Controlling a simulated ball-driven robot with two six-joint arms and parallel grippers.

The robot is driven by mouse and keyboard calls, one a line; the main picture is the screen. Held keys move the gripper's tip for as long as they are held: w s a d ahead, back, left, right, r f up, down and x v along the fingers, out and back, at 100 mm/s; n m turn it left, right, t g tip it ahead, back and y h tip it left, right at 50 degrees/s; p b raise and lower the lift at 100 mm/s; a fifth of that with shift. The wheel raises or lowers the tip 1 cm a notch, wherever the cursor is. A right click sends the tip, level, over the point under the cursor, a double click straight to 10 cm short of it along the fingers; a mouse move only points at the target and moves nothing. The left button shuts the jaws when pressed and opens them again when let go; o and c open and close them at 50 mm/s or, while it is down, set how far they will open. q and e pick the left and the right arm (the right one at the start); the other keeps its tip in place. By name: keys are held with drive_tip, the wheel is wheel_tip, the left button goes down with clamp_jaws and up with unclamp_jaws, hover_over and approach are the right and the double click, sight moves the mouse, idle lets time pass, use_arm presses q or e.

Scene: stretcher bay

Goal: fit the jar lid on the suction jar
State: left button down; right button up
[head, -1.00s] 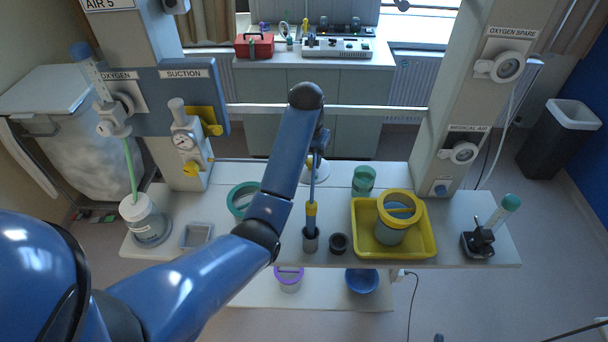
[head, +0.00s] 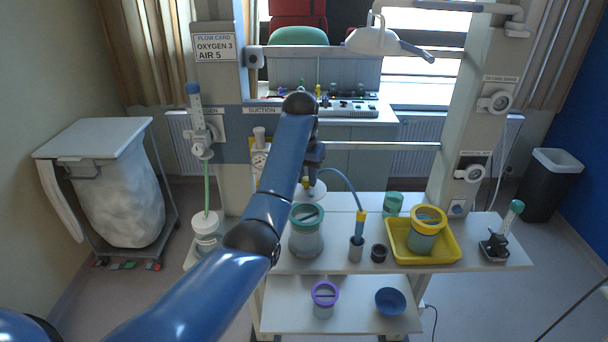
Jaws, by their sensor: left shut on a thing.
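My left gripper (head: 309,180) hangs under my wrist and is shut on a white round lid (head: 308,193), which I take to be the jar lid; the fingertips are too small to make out. A blue tube runs from beside it to a yellow-and-blue wand (head: 360,226) standing in a grey holder (head: 355,248). A clear jar with a green rim (head: 306,242), likely the suction jar, stands on the counter just below the lid in the picture. The lid looks apart from the jar; the height between them is hard to judge. My right gripper is not in view.
A yellow tray (head: 446,252) holds a yellow-rimmed jar (head: 424,238). A small dark cup (head: 379,253) and a green cup (head: 393,203) stand near the wand. A purple-rimmed jar (head: 323,307) and a blue bowl (head: 390,301) sit on the lower shelf.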

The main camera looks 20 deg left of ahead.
sight(306, 186)
use_arm(q)
drive_tip(key=shift+w+d+f, duration=0.15)
drive_tip(key=shift+w+f, duration=0.15)
drive_tip(key=shift+f, duration=0.45)
drive_tip(key=shift+s+f, duration=0.15)
drive_tip(key=shift+f, duration=0.55)
drive_tip(key=shift+s+f, duration=0.15)
drive_tip(key=shift+f, duration=0.55)
drive_tip(key=shift+w+f, duration=0.1)
drive_tip(key=shift+f, duration=0.2)
drive_tip(key=shift+f, duration=1.6)
idle(1.9)
drive_tip(key=shift+c, duration=1.3)
unclamp_jaws()
